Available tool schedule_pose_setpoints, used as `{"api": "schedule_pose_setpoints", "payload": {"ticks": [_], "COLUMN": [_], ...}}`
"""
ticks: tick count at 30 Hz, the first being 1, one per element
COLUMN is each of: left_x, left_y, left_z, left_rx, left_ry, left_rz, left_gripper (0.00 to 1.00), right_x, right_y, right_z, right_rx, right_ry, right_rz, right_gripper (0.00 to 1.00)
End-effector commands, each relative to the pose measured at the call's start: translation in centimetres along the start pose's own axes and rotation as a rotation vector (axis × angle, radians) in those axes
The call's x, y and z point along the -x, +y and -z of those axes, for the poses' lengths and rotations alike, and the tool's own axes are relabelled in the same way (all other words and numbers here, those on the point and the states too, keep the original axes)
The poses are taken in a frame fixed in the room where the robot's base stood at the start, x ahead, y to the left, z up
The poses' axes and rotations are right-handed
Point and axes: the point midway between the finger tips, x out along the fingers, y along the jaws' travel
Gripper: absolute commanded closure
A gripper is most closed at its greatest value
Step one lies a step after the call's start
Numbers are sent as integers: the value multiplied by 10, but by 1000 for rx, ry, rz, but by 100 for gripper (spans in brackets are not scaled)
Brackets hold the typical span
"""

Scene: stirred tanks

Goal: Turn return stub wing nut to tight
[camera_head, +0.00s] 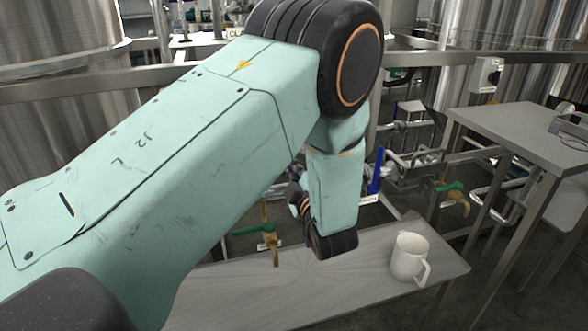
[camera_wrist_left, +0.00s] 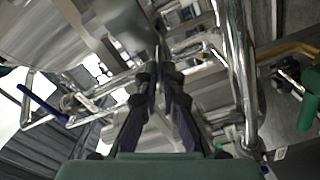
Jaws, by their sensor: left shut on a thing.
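My left arm reaches in from the left in the head view, and its forearm hides most of my left gripper (camera_head: 296,183), of which only dark parts show beside the pipework. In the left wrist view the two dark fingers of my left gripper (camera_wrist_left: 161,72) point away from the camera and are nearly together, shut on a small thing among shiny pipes. The return stub wing nut cannot be made out clearly; it is small and covered by the fingertips. My right gripper is in neither view.
A blue valve handle (camera_head: 376,170) and a green valve handle (camera_head: 450,187) sit on the pipes. A steel table (camera_head: 510,122) is at right, and large steel tanks (camera_head: 55,35) stand behind.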

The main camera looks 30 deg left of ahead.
Motion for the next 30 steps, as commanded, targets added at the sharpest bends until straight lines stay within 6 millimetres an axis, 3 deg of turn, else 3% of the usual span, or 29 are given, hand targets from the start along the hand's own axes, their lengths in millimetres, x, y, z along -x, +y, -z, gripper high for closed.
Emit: {"api": "schedule_pose_setpoints", "payload": {"ticks": [10,30], "left_x": [-1,-1], "left_y": [5,7], "left_z": [1,0], "left_rx": [-161,-778], "left_ry": [2,3], "left_rz": [-3,-4], "left_gripper": [100,100], "right_x": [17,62], "right_y": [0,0], "right_z": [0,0], "right_rx": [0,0], "right_ry": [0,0], "right_rz": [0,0], "right_gripper": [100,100]}}
